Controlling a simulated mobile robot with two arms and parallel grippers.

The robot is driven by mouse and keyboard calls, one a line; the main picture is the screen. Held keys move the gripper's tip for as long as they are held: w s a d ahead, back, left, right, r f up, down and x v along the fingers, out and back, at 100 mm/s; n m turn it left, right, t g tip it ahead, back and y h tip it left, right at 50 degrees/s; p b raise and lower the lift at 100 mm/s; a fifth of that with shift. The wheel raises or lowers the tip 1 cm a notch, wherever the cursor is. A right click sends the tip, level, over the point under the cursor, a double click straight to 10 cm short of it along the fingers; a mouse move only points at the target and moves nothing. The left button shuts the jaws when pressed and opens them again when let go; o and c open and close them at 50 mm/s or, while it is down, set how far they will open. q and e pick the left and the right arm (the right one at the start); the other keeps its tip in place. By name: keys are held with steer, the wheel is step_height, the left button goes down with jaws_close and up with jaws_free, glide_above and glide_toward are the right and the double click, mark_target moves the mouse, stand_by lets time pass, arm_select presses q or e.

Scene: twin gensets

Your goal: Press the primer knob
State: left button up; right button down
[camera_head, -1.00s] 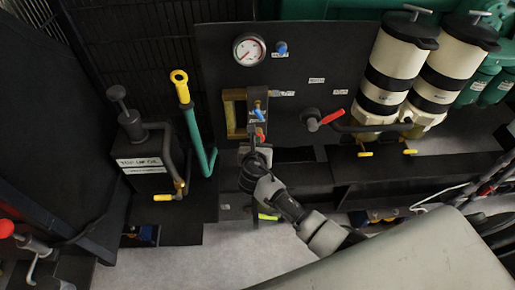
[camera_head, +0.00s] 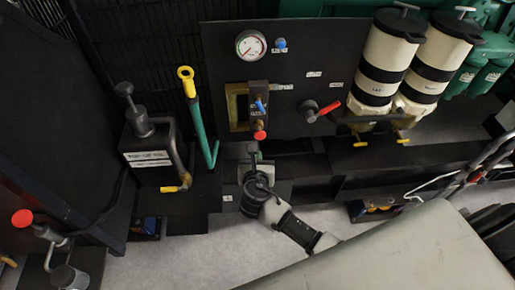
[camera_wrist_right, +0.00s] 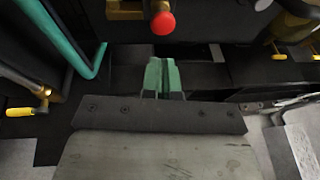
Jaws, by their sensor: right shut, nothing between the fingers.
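A round red knob (camera_head: 260,135) sticks out at the bottom of a small block on the dark panel, below a blue lever (camera_head: 260,106). I take it for the primer knob, though no label is readable. It also shows at the top of the right wrist view (camera_wrist_right: 163,24). My right gripper (camera_head: 253,150) is just below the red knob in the head view, apart from it. Its green fingertips (camera_wrist_right: 162,76) are shut with nothing between them. My left gripper is not in view.
The dark panel (camera_head: 215,60) carries a gauge (camera_head: 251,45), a blue knob (camera_head: 280,44) and a red-handled valve (camera_head: 322,110). Two cream filters (camera_head: 385,55) stand at right. A green lever with a yellow end (camera_head: 197,115) and an oil pump (camera_head: 147,145) stand at left.

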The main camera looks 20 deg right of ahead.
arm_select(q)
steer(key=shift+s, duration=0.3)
arm_select(e)
steer(key=shift+v, duration=1.1)
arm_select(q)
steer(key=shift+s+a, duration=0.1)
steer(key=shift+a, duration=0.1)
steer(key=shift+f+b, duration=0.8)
arm_select(e)
steer(key=shift+s+d+r+n+y, duration=0.2)
steer(key=shift+s+d+n+y, duration=0.4)
steer(key=shift+s+d+y, duration=0.2)
steer(key=shift+s+d+r+n+y, duration=0.2)
steer(key=shift+s+d+n+y, duration=0.4)
steer(key=shift+s+d+y, duration=0.15)
steer(key=shift+w, duration=0.15)
